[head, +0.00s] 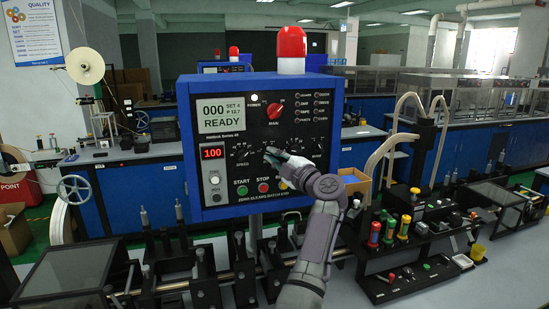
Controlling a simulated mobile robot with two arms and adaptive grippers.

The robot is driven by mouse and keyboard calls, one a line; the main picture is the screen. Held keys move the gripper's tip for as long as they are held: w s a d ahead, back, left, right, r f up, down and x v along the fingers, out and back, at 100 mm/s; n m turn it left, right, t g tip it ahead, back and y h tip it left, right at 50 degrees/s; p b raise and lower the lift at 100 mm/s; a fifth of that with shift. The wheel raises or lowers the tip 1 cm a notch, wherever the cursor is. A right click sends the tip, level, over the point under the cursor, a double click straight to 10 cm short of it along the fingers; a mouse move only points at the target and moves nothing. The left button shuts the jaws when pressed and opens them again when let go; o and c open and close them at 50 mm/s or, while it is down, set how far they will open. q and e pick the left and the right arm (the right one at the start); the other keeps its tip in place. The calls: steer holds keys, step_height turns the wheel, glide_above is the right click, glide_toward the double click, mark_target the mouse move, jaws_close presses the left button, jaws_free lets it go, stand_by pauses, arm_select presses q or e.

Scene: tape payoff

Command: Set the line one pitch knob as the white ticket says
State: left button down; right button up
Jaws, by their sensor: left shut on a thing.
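The blue control box (187,130) of the line has a black panel face with a row of small knobs. My left gripper (274,154) is at the panel, shut on the middle knob of this row, which its fingers mostly hide. The label under that knob is covered, so I cannot read whether it says pitch. A speed knob (238,151) is to its left and another knob (318,146) to its right. I cannot make out a white ticket. My right gripper is not in view.
A red main switch (275,112) is above the knobs; a red 100 display (212,153) is at left. Start (242,190) and stop (263,187) buttons sit just below the gripper. A red lamp (291,44) tops the box. Rollers and a tool rack (398,282) crowd the bench below.

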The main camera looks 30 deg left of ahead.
arm_select(q)
steer(key=shift+r, duration=0.15)
steer(key=c, duration=1.2)
jaws_free()
steer(key=shift+c, duration=0.2)
steer(key=shift+o, duration=0.2)
steer(key=shift+a, duration=0.15)
steer(key=v, duration=0.7)
steer(key=shift+s, duration=0.1)
